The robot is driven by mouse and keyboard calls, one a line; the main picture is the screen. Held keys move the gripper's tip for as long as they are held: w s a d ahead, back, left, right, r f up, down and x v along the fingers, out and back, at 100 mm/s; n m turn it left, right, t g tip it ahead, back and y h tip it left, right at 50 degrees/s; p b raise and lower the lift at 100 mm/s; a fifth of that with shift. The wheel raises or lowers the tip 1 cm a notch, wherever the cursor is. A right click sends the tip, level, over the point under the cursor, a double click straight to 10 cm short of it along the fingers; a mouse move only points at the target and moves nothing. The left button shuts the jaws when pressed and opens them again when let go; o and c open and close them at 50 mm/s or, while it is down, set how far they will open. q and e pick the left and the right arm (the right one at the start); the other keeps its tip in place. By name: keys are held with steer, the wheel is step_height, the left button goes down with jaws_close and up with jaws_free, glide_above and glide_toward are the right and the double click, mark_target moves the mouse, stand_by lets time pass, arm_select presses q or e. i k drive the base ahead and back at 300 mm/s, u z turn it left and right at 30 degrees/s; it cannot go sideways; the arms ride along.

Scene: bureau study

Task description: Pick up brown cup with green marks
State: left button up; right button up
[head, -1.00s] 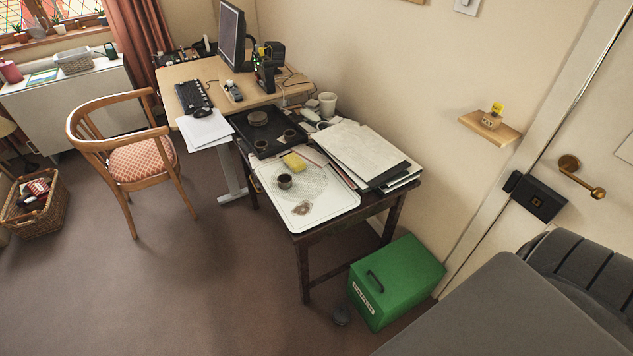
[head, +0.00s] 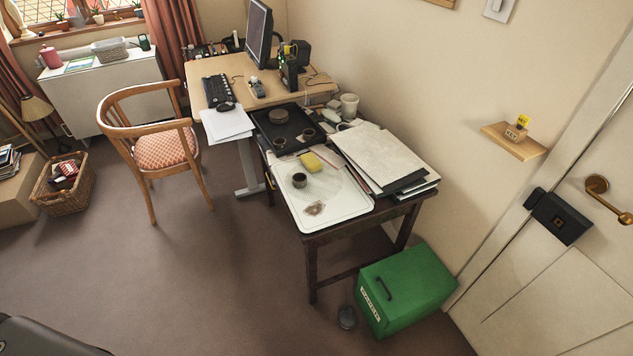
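A small dark brown cup (head: 299,180) stands upright on the white tray (head: 335,212) on the dark wooden table. Two more small dark cups stand on the black tray (head: 262,122) behind it, one on the left (head: 279,143) and one on the right (head: 308,134). Green marks cannot be made out on any of them at this size. Neither of my grippers is in view, and nothing is seen touching the cups.
A yellow sponge (head: 311,162) lies behind the brown cup. Stacked papers (head: 385,157) cover the table's right side. A green box (head: 407,288) stands on the floor by the table, with a wooden chair (head: 155,150) to the left.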

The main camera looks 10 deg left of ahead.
mark_target(299, 180)
steer(key=i, duration=1)
